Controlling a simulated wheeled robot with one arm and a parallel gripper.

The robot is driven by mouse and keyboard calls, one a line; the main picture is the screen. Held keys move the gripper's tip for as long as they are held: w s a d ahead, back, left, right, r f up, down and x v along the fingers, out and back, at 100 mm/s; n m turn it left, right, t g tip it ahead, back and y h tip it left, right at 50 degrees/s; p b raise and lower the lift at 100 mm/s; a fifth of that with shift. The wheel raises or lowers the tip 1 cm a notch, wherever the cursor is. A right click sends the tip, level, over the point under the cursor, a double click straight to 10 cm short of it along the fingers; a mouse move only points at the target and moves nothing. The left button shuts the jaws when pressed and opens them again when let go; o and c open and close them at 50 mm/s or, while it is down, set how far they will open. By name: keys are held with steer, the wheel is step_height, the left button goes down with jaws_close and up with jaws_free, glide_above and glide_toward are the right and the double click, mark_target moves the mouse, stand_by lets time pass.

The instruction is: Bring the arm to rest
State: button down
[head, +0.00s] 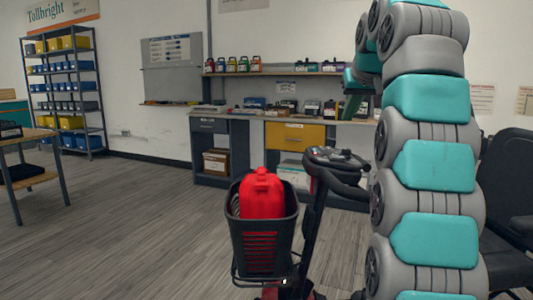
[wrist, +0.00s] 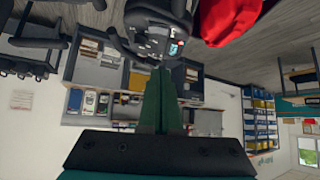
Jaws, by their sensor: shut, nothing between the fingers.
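My arm (head: 428,160), grey with teal covers, rises in a tall column at the right of the head view. It bends over at the top, and its end hangs down on the left side of the column. My gripper (wrist: 160,72) shows in the wrist view, which is upside down. Its two green fingers lie together with nothing between them. In the head view only a small part of the gripper's end shows beside the column, in front of the workbench. The fingers are apart from the scooter.
A scooter's handlebar (head: 336,160) stands close in front, with a black basket (head: 262,263) holding a red canister (head: 261,205). A black seat (head: 509,262) is at the right. A workbench with a yellow drawer (head: 295,136) lines the back. Floor is free at left, before a wooden table (head: 22,136).

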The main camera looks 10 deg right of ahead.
steer(key=s+a+f+g+y, duration=0.1)
steer(key=s+a+f+g, duration=0.1)
steer(key=s+a+f, duration=0.45)
steer(key=s+a+f+n+g, duration=0.1)
steer(key=s+a+f+g, duration=0.2)
steer(key=f, duration=0.6)
steer(key=s+a+f+g+y, duration=0.1)
steer(key=s+a+f, duration=0.4)
steer(key=s+f, duration=0.15)
steer(key=s+a+f+g, duration=0.2)
steer(key=s+f, duration=0.8)
steer(key=s, duration=0.3)
steer(key=s+a+f+n+g, duration=0.1)
steer(key=s+a+f+g, duration=0.1)
steer(key=s+f, duration=0.9)
steer(key=shift+s+f+g, duration=0.25)
steer(key=shift+s+g, duration=0.05)
steer(key=shift+s, duration=0.55)
